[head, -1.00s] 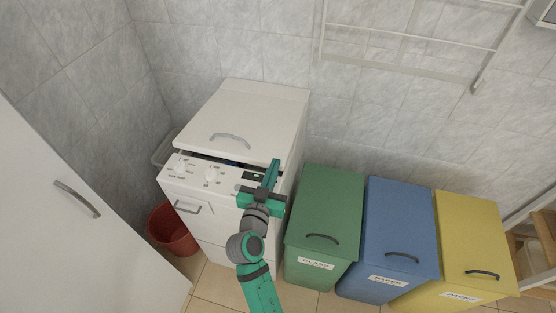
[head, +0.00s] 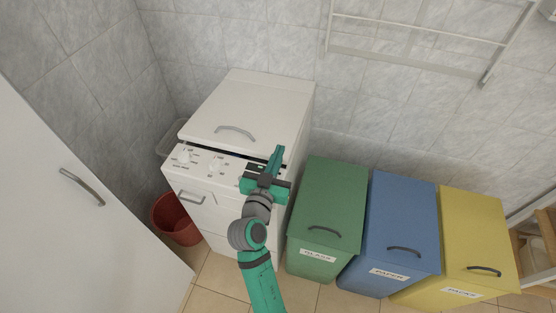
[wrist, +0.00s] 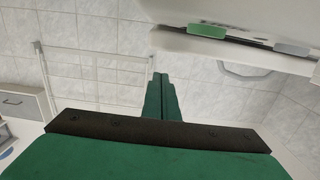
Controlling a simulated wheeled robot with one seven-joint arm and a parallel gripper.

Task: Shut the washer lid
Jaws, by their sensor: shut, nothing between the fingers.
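The white washer (head: 215,217) stands against the tiled wall in the head view. Its white lid (head: 252,108), with a grey handle (head: 235,131), is nearly down. A narrow dark gap shows between the lid's front edge and the control panel (head: 205,164). My green gripper (head: 279,150) is shut and empty at the right front corner of the washer, close to the lid's front edge. I cannot tell whether it touches the lid. In the wrist view the shut fingers (wrist: 159,85) point at the wall, with a white washer part (wrist: 235,40) at upper right.
Green (head: 330,205), blue (head: 400,220) and yellow (head: 475,230) bins stand right of the washer. A red bucket (head: 176,219) is at its left. A white door (head: 75,225) fills the left, and a drying rack (head: 415,40) hangs on the wall.

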